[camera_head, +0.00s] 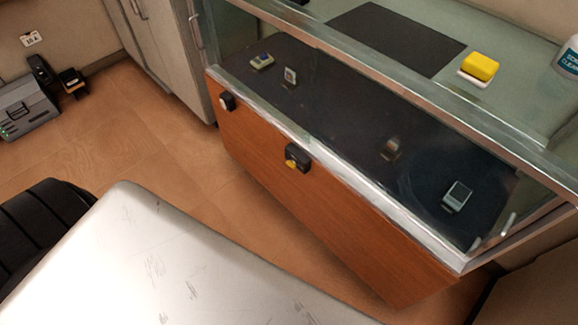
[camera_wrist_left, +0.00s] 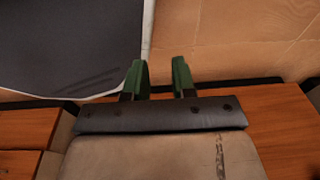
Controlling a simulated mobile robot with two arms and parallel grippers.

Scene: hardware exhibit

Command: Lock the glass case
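The glass case (camera_head: 357,184) fills the right half of the head view. It has metal edging, a clear glass front and top, and a brown wooden lower panel (camera_head: 330,220). A black fitting with a yellow part (camera_head: 297,158) is on the front just below the metal rail. A smaller black fitting with a pale round face (camera_head: 227,101) is further left. I cannot tell whether either is locked. My left gripper (camera_wrist_left: 160,80) shows in the left wrist view with its green fingers apart and nothing between them. Neither gripper is in the head view.
Small items rest on the dark shelf inside the case. A yellow-and-white object (camera_head: 480,67) and a white bottle (camera_head: 568,60) stand on top. Bare floor (camera_head: 140,140) lies before the case. Wooden drawers (camera_wrist_left: 28,128) show in the wrist view.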

